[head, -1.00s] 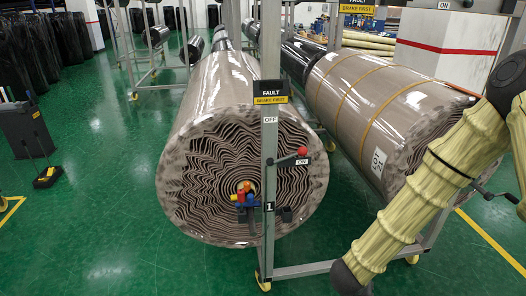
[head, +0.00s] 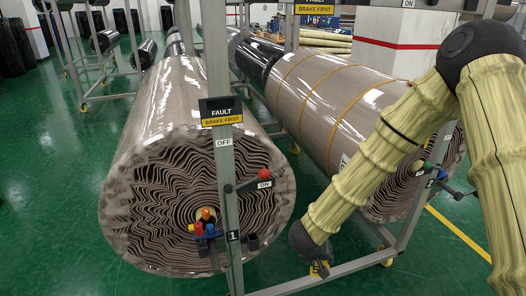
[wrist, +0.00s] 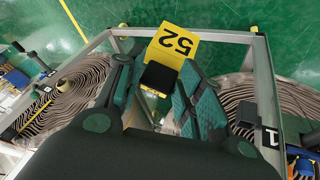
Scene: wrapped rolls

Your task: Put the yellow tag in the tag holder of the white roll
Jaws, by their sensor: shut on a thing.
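My gripper (wrist: 160,88) is shut on a black block that carries the yellow tag (wrist: 176,45), marked 52. My gripper's fingers are hard to make out there. Two wrapped taupe rolls lie on the stands, a left one (head: 160,105) and a right one (head: 310,90); neither looks plainly white. A small black holder (head: 252,241) sits by the label 1 on the post before the left roll. It also shows in the wrist view (wrist: 245,113), right of my fingers, apart from the tag.
A grey post (head: 222,165) with a FAULT sign (head: 221,111) and a red-knobbed lever (head: 253,180) stands before the left roll. A low rail (head: 340,270) joins it to the right post (head: 418,205). Green floor (head: 50,220) is clear at left.

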